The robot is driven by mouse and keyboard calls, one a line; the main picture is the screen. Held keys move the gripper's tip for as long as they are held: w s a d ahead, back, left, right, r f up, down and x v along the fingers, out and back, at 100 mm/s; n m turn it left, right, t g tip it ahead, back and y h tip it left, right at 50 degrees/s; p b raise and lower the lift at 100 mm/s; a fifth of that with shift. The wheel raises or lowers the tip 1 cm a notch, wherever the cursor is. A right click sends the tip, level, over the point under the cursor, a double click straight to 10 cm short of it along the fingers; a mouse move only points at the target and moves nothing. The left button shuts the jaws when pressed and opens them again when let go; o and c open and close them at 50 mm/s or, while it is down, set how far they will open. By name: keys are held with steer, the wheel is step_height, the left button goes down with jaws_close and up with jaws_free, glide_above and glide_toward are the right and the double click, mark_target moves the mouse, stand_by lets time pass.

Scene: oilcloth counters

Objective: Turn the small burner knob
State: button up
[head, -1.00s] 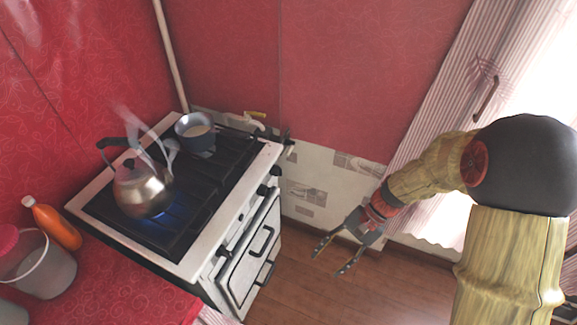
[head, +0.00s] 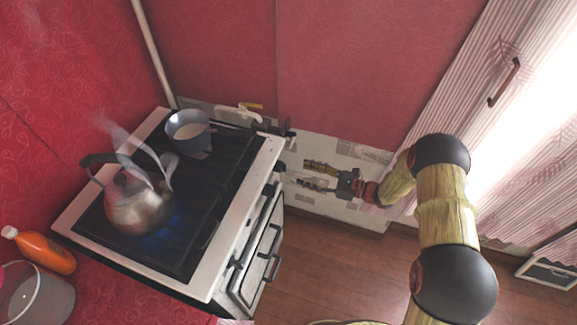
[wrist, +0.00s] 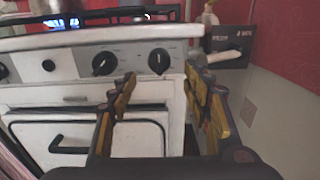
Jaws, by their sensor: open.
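The stove (head: 238,222) has a front panel with black knobs. In the wrist view a round black knob (wrist: 159,60) with a pale mark is at the right end of the panel. Another similar knob (wrist: 103,63) is left of it, then a smaller black button-like knob (wrist: 48,66). No label shows which one is for the small burner. My gripper (head: 298,172) is open and empty, pointing at the stove front. In the wrist view its fingertips (wrist: 160,76) frame the right-end knob, apparently short of it.
A steaming kettle (head: 138,205) stands over a blue flame. A grey pot (head: 188,130) sits on the back of the stove. An orange bottle (head: 45,252) and a bucket (head: 38,295) are on the red counter.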

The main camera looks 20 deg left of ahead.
mark_target(280, 167)
steer(key=a+b, duration=0.2)
steer(key=a, duration=0.5)
steer(key=shift+w+a, duration=0.25)
steer(key=shift+c, duration=0.2)
steer(key=shift+f, duration=0.1)
steer(key=c, duration=1.1)
